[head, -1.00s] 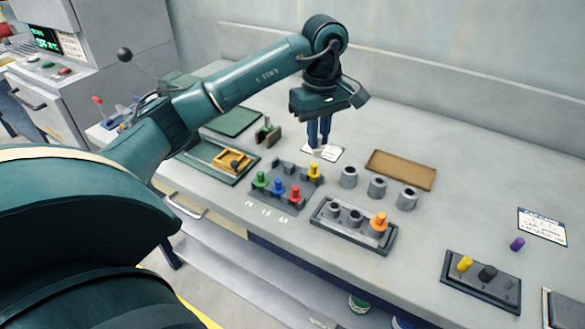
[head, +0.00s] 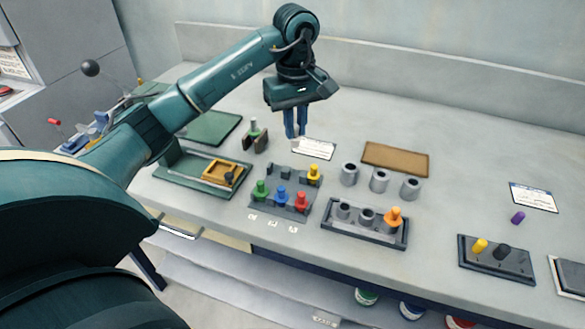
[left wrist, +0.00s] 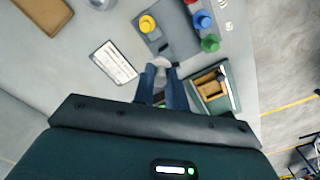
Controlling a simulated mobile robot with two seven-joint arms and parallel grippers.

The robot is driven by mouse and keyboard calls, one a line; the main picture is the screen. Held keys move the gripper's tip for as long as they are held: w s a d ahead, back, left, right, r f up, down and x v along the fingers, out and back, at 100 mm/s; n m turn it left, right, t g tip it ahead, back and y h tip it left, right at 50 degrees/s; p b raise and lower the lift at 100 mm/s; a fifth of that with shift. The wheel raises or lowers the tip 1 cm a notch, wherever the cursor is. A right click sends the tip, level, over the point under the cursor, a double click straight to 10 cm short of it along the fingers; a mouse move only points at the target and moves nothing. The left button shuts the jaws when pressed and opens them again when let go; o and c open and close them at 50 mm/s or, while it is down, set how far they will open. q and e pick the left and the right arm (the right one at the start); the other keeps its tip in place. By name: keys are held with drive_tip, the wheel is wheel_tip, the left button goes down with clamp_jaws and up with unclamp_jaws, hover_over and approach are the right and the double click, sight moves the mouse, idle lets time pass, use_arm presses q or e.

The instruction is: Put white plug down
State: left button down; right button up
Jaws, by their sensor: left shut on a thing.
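My left gripper (head: 295,137) is shut on the white plug (left wrist: 161,64), which shows between and just past its blue fingers in the left wrist view. In the head view the fingers point down above the table, left of a white printed card and behind the grey peg rack (head: 262,198). That rack holds green (head: 261,190), blue (head: 281,194), red (head: 300,201) and yellow (head: 313,173) plugs. The plug's tip is hard to make out in the head view. My right gripper is not in view.
A green tray with a wooden box (head: 226,173) lies left of the rack. Grey cylinders (head: 379,181) and a dark holder with an orange plug (head: 393,218) stand to the right. A brown board (head: 395,159) lies behind them. A black holder (head: 497,262) is further right.

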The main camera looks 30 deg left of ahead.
sight(296, 137)
use_arm(q)
wheel_tip(296, 137, down, 4)
drive_tip(key=shift+f+p, duration=0.25)
drive_tip(key=shift+p, duration=0.05)
wheel_tip(296, 137, down, 4)
drive_tip(key=shift+r, duration=0.2)
drive_tip(key=shift+f, duration=0.3)
drive_tip(key=shift+f, duration=0.5)
drive_tip(key=c, duration=1.4)
unclamp_jaws()
drive_tip(key=shift+c, duration=0.2)
